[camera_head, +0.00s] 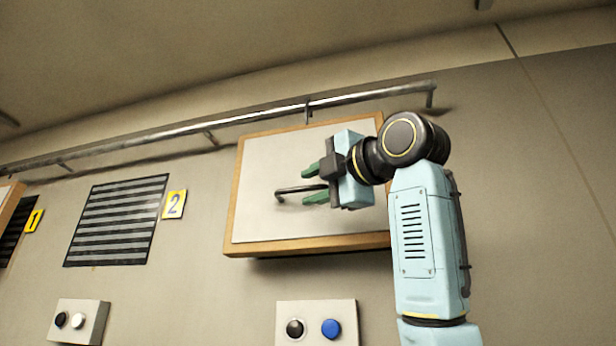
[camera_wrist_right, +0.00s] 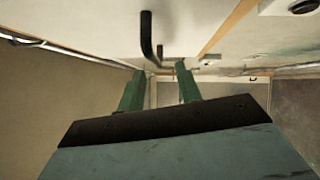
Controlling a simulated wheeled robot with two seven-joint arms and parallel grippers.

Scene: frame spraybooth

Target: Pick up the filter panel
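A white panel with a wooden frame (camera_head: 270,165), which I take to be the filter panel, is upright on the wall below a metal rail. A black bar handle (camera_head: 290,191) stands out from its face. My right gripper (camera_head: 309,184) is in front of the panel, its green fingers open above and below the handle line. In the right wrist view the handle (camera_wrist_right: 149,38) shows at the gap between the fingertips (camera_wrist_right: 160,78), with no clear contact. The gripper and wrist hide the panel's right part. My left gripper is not in view.
The metal rail (camera_head: 220,122) runs along the wall above. Slatted vent (camera_head: 115,222) with yellow sign 2 (camera_head: 174,204) is to the left; sign 1 (camera_head: 34,220) is further left. Button boxes (camera_head: 284,312) (camera_head: 97,322) sit below. The wall right of my arm is bare.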

